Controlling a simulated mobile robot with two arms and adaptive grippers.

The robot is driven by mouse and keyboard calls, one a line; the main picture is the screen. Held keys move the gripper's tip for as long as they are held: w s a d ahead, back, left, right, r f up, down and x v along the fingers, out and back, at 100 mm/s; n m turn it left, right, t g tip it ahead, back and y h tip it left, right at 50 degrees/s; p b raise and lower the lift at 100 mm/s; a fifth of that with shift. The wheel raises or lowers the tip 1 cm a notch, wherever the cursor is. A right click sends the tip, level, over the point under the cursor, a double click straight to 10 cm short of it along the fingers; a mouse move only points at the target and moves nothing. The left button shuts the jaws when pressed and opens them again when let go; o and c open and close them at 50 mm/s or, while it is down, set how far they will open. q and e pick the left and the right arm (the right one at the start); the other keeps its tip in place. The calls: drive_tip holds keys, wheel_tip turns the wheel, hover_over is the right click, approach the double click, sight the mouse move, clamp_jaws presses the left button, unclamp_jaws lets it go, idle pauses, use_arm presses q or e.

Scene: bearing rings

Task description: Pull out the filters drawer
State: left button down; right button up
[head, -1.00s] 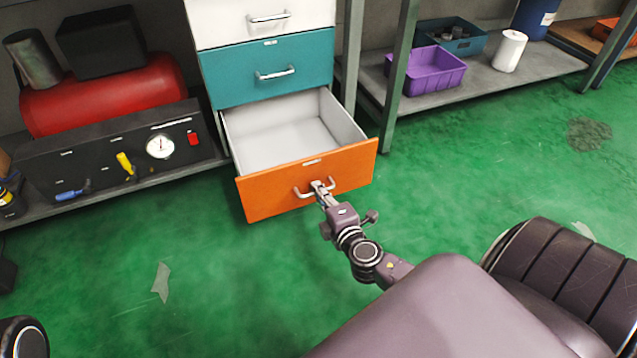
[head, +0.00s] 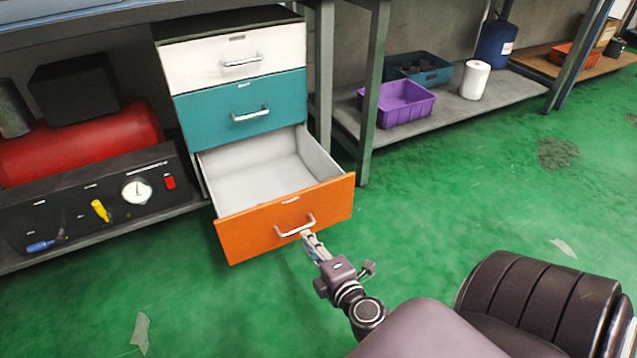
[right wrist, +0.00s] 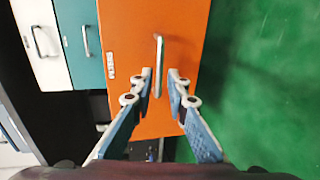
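The orange bottom drawer (head: 245,237) stands pulled well out of the cabinet, and its grey inside looks empty. Its silver handle (head: 296,228) is on the front; it also shows in the right wrist view (right wrist: 158,50). The drawer labels are too small to read. My right gripper (head: 306,238) is just in front of this handle. In the right wrist view its two fingertips (right wrist: 161,75) are apart, one on each side of the handle's line, with nothing clamped. My left gripper is not in view.
Above are a closed teal drawer (head: 215,117) and a closed white drawer (head: 205,60). A control panel (head: 80,205) with a gauge stands to the left. A shelf with a purple bin (head: 405,104) is to the right.

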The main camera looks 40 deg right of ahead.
drive_tip(key=v, duration=0.6)
idle(0.4)
